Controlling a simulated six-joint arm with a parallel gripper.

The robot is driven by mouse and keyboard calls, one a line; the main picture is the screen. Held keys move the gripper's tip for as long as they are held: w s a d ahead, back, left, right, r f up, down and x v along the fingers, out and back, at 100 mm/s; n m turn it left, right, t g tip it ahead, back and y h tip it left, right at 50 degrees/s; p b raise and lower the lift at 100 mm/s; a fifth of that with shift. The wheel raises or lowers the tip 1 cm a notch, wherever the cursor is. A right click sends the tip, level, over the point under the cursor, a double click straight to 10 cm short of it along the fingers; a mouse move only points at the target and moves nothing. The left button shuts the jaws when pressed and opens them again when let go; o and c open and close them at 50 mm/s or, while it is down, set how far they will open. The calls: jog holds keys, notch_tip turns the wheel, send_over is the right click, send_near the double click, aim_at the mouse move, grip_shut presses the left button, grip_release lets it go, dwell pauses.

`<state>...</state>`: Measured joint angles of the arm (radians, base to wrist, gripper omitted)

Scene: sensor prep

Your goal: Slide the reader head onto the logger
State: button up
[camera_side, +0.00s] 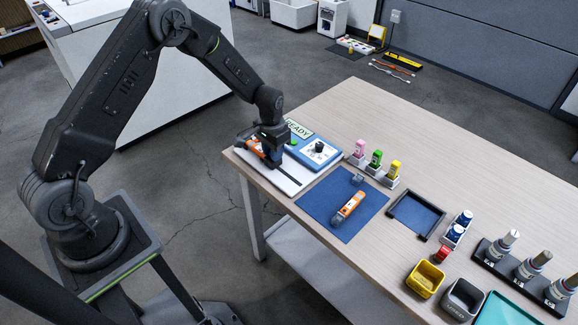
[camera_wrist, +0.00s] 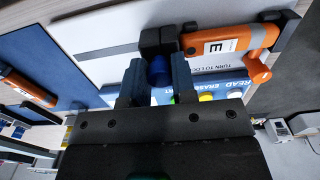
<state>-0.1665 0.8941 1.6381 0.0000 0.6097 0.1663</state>
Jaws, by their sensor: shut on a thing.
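An orange logger (camera_wrist: 207,47) with a white label marked "E" lies on a white board (camera_wrist: 98,22) in the wrist view. In the side view the logger (camera_side: 252,146) shows beside my gripper. My gripper (camera_wrist: 157,68) is shut on the blue knob of the reader head (camera_wrist: 157,41), a black block. The block is at the logger's left end in the wrist view and appears to meet it; how far it is seated cannot be told. In the side view my gripper (camera_side: 271,156) is low over the board and hides most of the head.
An orange lever (camera_wrist: 258,68) is beside the logger. A blue reader unit (camera_side: 316,153) with a READY sign (camera_side: 299,129) is close by. Bottles and bins stand farther right.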

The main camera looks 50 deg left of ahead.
jog(key=o, duration=0.7)
jog(key=shift+c, duration=0.2)
jog(key=shift+r, duration=0.1)
jog(key=shift+r, duration=3.4)
jog(key=shift+r, duration=0.1)
jog(key=s+d+r+t, duration=0.1)
jog(key=s+d+r, duration=0.1)
jog(key=s+r, duration=0.5)
jog(key=s+d+r+t, duration=0.2)
jog(key=s+d+r, duration=0.1)
jog(key=r, duration=0.8)
jog(key=s+d+r+t, duration=0.1)
jog(key=s+r, duration=0.2)
jog(key=s, duration=0.5)
jog(key=s+d+r+t, duration=0.1)
jog(key=s+d+r, duration=0.1)
jog(key=s, duration=0.7)
jog(key=shift+r+t, duration=0.3)
jog(key=shift+r, duration=0.2)
